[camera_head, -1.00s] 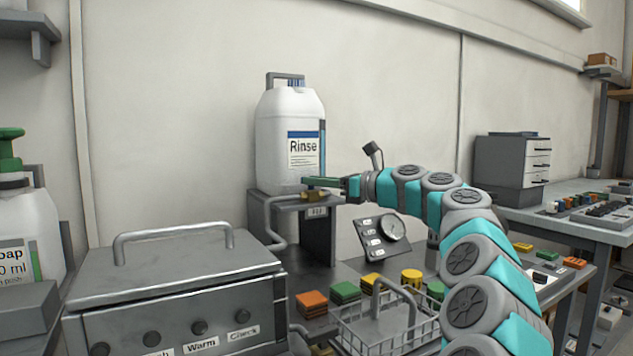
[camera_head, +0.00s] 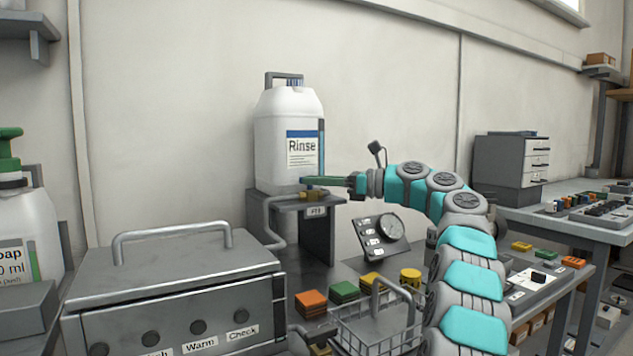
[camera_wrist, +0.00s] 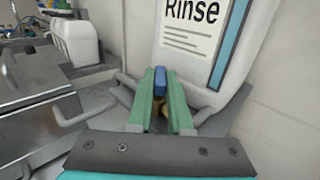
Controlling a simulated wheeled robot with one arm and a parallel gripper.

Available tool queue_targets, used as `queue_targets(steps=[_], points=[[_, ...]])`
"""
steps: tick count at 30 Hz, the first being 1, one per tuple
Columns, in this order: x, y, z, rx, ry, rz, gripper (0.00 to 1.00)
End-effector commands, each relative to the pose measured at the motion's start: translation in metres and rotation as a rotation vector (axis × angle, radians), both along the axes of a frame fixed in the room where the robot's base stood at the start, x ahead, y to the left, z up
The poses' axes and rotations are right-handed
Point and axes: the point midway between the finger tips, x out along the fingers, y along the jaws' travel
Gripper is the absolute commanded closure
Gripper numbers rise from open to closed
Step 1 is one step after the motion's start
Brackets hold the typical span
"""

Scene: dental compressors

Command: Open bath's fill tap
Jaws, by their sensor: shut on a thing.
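The fill tap has a brass body (camera_head: 320,195) below the front of the white Rinse jug (camera_head: 288,140). In the wrist view its blue lever (camera_wrist: 160,80) stands between my green fingers, with some brass (camera_wrist: 157,112) showing beneath. My gripper (camera_head: 308,181) reaches in from the right and is shut on the blue lever. The fingers hide most of the tap, so how far the lever is turned is hard to tell. The bath (camera_head: 180,270) is the grey metal box at the front left, with its handled lid down.
The jug stands on a grey raised stand (camera_head: 305,235), with a pipe (camera_head: 273,222) running down beside it. A soap jug (camera_head: 25,235) is at far left.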

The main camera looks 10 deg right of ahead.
Motion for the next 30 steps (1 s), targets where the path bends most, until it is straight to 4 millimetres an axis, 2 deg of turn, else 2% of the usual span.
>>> queue_targets(steps=[23,24,30], points=[[0.0012,0.0001,-0.0008,0.000,0.001,0.027,1.00],[0.0011,0.0002,-0.0006,0.001,0.001,0.027,0.78],[0.0009,0.0000,-0.0004,0.000,0.000,0.027,0.56]])
